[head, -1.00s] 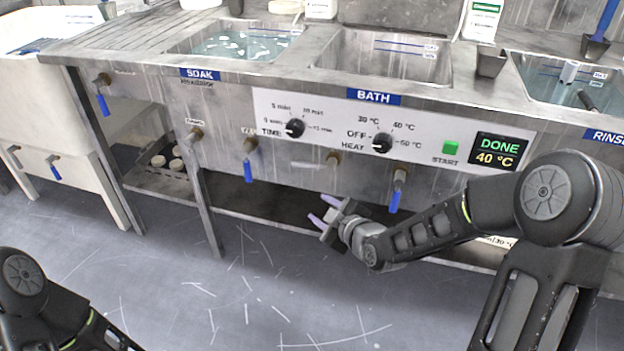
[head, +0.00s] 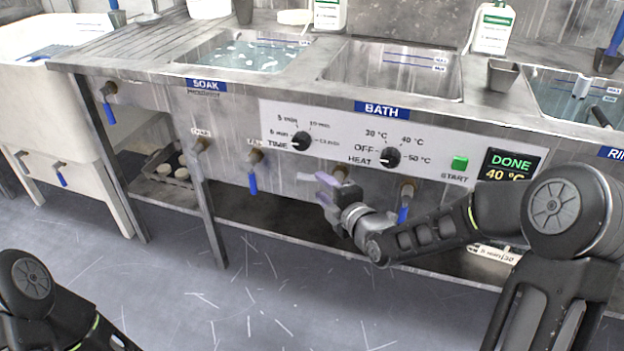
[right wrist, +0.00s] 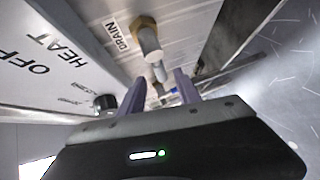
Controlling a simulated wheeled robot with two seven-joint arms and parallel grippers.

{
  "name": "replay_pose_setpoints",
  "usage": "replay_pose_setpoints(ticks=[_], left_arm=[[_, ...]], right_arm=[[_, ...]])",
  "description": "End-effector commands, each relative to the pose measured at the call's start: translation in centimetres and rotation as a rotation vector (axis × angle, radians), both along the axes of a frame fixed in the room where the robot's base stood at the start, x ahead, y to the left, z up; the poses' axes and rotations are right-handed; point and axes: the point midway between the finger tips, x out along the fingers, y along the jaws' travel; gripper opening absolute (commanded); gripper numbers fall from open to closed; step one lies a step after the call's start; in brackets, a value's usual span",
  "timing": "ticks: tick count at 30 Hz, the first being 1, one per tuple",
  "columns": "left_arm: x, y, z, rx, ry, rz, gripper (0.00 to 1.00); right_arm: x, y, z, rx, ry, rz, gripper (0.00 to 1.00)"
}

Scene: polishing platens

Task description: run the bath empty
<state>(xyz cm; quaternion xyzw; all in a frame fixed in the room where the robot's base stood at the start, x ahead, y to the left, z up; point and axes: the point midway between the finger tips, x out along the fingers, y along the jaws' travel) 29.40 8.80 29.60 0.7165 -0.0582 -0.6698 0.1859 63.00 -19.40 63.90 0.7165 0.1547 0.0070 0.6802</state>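In the right wrist view the brass valve (right wrist: 147,38) shows beside a DRAIN label. My right gripper (head: 326,184) is open, its purple fingers close to this valve. In the wrist view the fingers (right wrist: 160,88) are apart, with nothing clearly held between them. My left gripper is out of view.
The display (head: 510,164) reads DONE, 40 °C. The heat knob (head: 390,157) and green start button (head: 459,163) are above the arm. Blue-handled valves hang left (head: 253,172) and right (head: 405,200) of the drain valve. A lower shelf (head: 290,222) runs beneath.

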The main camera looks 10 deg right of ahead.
Motion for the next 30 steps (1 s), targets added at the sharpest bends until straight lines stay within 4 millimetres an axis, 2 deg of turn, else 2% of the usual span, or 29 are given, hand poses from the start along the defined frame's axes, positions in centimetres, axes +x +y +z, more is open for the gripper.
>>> replay_pose_setpoints(ticks=[10, 15, 22, 30], left_arm=[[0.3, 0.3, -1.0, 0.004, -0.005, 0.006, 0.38], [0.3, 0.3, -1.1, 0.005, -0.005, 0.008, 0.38], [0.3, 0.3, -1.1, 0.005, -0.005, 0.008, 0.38], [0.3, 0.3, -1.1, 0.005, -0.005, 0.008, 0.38]], right_arm=[[4.9, 1.2, -1.2, 0.003, 0.000, -0.001, 0.40], [5.8, 1.5, -1.3, 0.002, 0.000, 0.000, 0.40], [5.8, 1.5, -1.2, 0.002, 0.000, 0.000, 0.40], [5.8, 1.4, -1.2, 0.002, 0.000, 0.000, 0.18]])
